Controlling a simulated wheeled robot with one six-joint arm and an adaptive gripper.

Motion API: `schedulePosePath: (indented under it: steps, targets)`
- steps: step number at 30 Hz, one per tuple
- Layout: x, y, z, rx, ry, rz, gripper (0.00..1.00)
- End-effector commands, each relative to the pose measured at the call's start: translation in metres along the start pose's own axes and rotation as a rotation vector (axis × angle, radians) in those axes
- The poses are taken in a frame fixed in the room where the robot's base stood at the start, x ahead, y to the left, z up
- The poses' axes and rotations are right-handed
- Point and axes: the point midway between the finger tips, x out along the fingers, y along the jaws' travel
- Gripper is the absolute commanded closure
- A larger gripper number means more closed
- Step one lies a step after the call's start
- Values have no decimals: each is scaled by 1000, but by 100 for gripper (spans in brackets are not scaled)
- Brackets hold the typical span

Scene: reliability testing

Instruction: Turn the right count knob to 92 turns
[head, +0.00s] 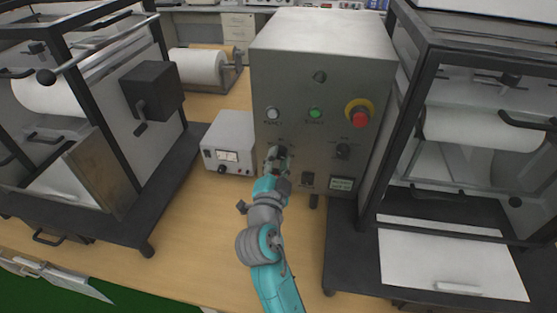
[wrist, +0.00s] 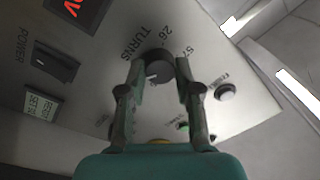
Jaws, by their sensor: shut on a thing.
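The grey control box (head: 290,95) carries two dark knobs side by side. My gripper (head: 277,158) is at the left one and partly covers it. The right knob (head: 343,151) stands free of my gripper. In the wrist view, my gripper (wrist: 159,82) is shut on a round dark knob (wrist: 156,68), one finger on each side. A pale pointer mark shows on its face. The word TURNS and the numbers 26 and 57 are printed around it; other numbers are hidden or unreadable.
A power switch (head: 308,180) and a small display (head: 341,184) sit below the knobs. A red button (head: 360,117), a green button (head: 316,113) and a white button (head: 273,114) are above. A white meter box (head: 231,140) stands left; black-framed machines flank both sides.

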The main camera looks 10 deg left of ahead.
Motion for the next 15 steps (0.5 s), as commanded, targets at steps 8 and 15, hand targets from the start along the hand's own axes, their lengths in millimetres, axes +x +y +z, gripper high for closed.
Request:
schedulePosePath:
  steps: [8, 15]
  targets:
    - [0, 2, 2, 35, -1, 5, 100]
    - [0, 2, 2, 36, -1, 5, 100]
